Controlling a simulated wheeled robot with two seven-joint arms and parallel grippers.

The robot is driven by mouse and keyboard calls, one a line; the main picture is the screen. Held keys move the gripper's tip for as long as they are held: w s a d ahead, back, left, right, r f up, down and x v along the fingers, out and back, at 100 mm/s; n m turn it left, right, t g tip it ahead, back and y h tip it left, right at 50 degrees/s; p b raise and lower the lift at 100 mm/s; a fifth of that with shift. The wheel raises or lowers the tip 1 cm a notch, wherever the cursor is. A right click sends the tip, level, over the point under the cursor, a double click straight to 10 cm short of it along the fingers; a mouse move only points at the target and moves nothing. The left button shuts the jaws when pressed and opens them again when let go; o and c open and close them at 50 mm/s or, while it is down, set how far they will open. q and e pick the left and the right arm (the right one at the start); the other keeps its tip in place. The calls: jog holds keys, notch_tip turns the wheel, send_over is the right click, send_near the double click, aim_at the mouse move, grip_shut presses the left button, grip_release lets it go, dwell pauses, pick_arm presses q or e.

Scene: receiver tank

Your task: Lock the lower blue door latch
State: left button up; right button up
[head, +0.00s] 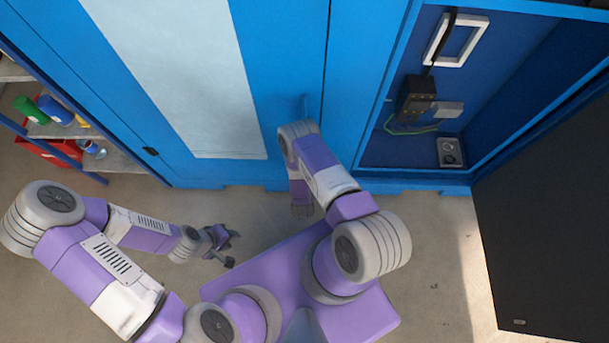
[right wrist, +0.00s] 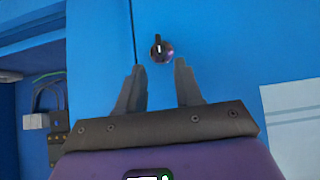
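The blue door (head: 275,60) is closed, and its dark seam also shows in the right wrist view. A small round dark latch knob (right wrist: 161,50) with a raised dark tab sits on the blue door (right wrist: 220,40) beside the seam. My right gripper (right wrist: 158,75) is open, its two fingers pointing at the door. The knob lies just beyond the gap between the fingertips, and no contact shows. In the head view my right arm hides the right gripper and this latch. My left gripper (head: 225,247) is open and empty above the floor.
An open blue compartment (head: 400,75) with a black box (head: 415,95) and cables is at the right, beside a dark open door (head: 545,200). A shelf (head: 95,160) with cans stands at the left. Floor (head: 440,260) is clear near my base.

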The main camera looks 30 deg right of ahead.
jog(key=b+x, duration=0.3)
jog(key=x, duration=0.4)
jog(key=shift+w, duration=0.1)
grip_shut()
